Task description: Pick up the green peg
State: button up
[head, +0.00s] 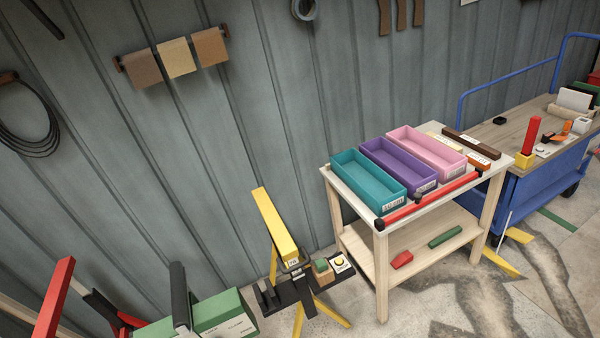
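A dark green peg-like piece (446,237) lies on its side on the lower shelf (425,262) of the pale wooden table, towards the shelf's right part. A shorter red piece (402,260) lies to its left on the same shelf, apart from it. The green piece looks uncovered, with clear shelf around it. I cannot make out my gripper in this view, so its place relative to the green piece does not show.
Teal (368,182), purple (399,168) and pink (427,152) bins stand on the tabletop behind a red front bar (430,201). A yellow stand (275,224) is left of the table. A blue cart (548,168) stands right. Table legs flank the shelf.

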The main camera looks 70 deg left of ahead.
aim_at(321, 264)
jog(key=u, duration=1.65)
jog(key=k, duration=0.4)
jog(key=z, duration=0.3)
jog(key=i, duration=1)
jog(key=u, duration=0.7)
